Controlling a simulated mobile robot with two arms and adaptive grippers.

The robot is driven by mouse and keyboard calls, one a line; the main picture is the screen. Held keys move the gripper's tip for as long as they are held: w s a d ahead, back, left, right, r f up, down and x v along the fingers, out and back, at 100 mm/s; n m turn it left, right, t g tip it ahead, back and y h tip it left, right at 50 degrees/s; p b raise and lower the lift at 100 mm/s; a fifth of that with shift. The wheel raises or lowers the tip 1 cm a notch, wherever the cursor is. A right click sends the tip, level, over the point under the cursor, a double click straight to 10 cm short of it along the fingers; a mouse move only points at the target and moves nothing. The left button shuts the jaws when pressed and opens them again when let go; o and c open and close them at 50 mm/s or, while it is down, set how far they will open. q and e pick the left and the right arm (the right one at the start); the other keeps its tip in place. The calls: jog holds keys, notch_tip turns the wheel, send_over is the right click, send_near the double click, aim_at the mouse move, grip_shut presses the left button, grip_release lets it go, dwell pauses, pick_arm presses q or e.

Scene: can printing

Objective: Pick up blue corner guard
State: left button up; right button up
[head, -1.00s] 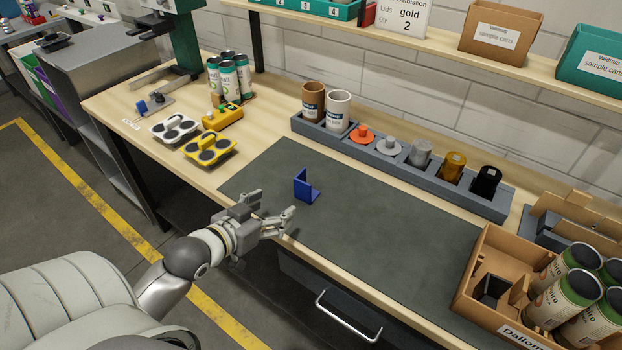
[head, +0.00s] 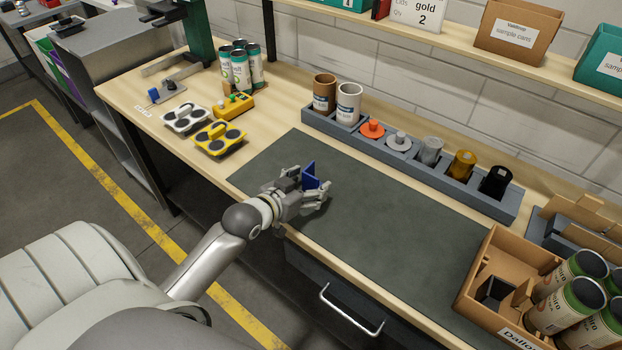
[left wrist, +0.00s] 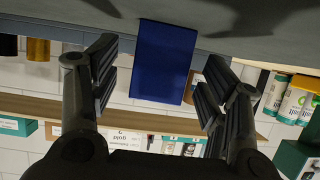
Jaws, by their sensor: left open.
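The blue corner guard (head: 310,176) stands on the dark grey mat (head: 390,230), near its left part. My left gripper (head: 312,187) is open, low over the mat, with its fingers on either side of the guard. In the left wrist view the guard (left wrist: 164,62) shows between the two open fingers (left wrist: 160,85), with a gap on each side. The gripper hides the guard's lower part in the head view. My right gripper is not in view.
A grey rack (head: 400,160) with cups and colored pieces stands behind the mat. A yellow tray (head: 219,138) and a white tray (head: 186,117) lie to the left. A cardboard box (head: 478,270) with cans stands at the right. The mat's middle is clear.

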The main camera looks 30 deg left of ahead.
pick_arm(q)
jog(key=shift+x, duration=0.95)
jog(key=shift+s, duration=0.1)
jog(key=c, duration=1)
jog(key=shift+o, duration=0.2)
